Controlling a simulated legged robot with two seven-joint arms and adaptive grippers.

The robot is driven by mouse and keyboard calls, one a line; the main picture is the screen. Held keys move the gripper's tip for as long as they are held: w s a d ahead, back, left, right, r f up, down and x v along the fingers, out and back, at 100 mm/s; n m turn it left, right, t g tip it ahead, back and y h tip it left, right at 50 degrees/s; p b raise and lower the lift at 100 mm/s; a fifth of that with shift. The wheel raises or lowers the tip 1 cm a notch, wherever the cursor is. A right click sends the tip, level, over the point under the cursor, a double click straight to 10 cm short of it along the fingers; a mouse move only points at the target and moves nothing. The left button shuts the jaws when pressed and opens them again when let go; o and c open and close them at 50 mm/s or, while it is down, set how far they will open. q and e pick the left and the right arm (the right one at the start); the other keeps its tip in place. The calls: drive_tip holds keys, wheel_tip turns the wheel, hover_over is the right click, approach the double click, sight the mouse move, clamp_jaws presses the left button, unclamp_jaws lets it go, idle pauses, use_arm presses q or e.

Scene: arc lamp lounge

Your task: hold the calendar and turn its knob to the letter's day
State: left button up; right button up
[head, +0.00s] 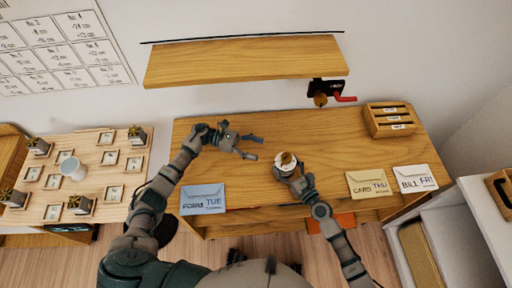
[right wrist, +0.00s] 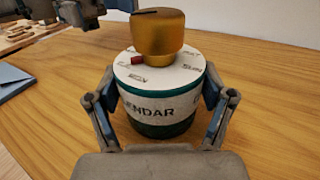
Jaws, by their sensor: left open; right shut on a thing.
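The calendar (right wrist: 155,112) is a round white and dark green drum with a gold knob (right wrist: 158,33) on top; it also shows in the head view (head: 281,166). It stands upright on the wooden desk. My right gripper (head: 291,177) is shut on its sides. Three letters lie on the desk: blue FORM TUE (head: 203,208), cream CARD THU (head: 368,193) and white BILL FRI (head: 415,186).
A wooden sorter (head: 391,131) with labelled slots stands at the desk's back right. A wooden shelf (head: 245,63) hangs above the desk, with a red-handled device (head: 345,98) under its right end. A side table (head: 98,150) at left holds small items.

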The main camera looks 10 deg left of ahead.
drive_tip(key=o, duration=1.4)
